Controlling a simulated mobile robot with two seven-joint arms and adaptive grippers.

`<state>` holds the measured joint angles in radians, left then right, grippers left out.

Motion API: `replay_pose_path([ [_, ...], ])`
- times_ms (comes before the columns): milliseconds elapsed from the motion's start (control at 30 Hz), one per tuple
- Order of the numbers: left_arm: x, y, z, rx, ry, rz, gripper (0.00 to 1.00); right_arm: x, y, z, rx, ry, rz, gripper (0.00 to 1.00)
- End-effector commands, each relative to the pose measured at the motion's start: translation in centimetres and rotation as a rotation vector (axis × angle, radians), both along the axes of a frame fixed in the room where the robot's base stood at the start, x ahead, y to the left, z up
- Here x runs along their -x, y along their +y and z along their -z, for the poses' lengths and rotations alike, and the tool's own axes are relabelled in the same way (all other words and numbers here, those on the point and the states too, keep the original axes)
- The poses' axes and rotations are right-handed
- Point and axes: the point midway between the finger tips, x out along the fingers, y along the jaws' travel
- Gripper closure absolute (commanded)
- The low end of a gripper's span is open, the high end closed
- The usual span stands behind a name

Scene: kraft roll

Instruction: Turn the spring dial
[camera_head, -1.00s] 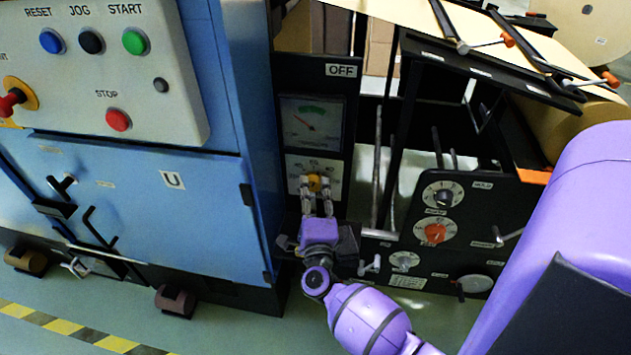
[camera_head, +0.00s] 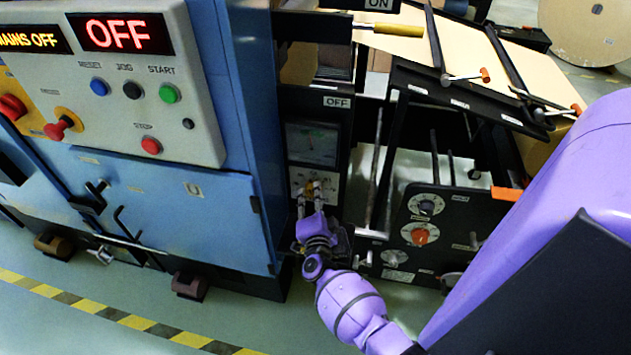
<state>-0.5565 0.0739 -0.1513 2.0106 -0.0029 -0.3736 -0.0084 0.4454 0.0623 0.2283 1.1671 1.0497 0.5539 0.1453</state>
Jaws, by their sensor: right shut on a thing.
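A small yellow dial knob (camera_head: 316,186) sits on a white scale plate (camera_head: 326,176) on the black panel beside the blue cabinet. My right gripper (camera_head: 309,193) reaches up from below, and its fingers are shut on this knob, partly hiding it and the scale marks. The gauge (camera_head: 312,143) above it has a green band; its needle is hard to read. A black dial (camera_head: 427,205) and an orange dial (camera_head: 420,236) are on the panel to the right, clear of the gripper. Their labels are too small to read. My left gripper is not in view.
The blue cabinet (camera_head: 170,215) stands close left of the gripper, with a button panel (camera_head: 150,105) and a lit red OFF display (camera_head: 114,34). Metal rods (camera_head: 375,180) and a black frame stand to the right. Open floor (camera_head: 60,325) lies in front.

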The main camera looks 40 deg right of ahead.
Motion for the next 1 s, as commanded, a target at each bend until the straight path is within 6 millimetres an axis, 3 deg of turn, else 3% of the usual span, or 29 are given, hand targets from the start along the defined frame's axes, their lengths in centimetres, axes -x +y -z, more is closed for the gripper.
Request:
replay_pose_path([
  [33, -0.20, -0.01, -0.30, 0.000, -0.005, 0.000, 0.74, 0.33, 0.25, 0.67, -0.001, 0.021, -0.003, 0.97],
  [567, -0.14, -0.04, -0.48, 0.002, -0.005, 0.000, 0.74, 0.59, 0.07, 1.06, 0.013, 0.042, 0.000, 0.97],
  [600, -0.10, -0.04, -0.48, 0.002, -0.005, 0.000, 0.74, 0.59, 0.06, 1.07, 0.013, 0.041, 0.000, 0.69],
  [667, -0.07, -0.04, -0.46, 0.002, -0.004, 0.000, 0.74, 0.60, 0.05, 1.07, 0.013, 0.043, 0.000, 0.61],
  [1000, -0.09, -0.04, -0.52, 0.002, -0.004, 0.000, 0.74, 0.30, 0.06, 0.59, 0.016, 0.034, 0.000, 0.58],
])
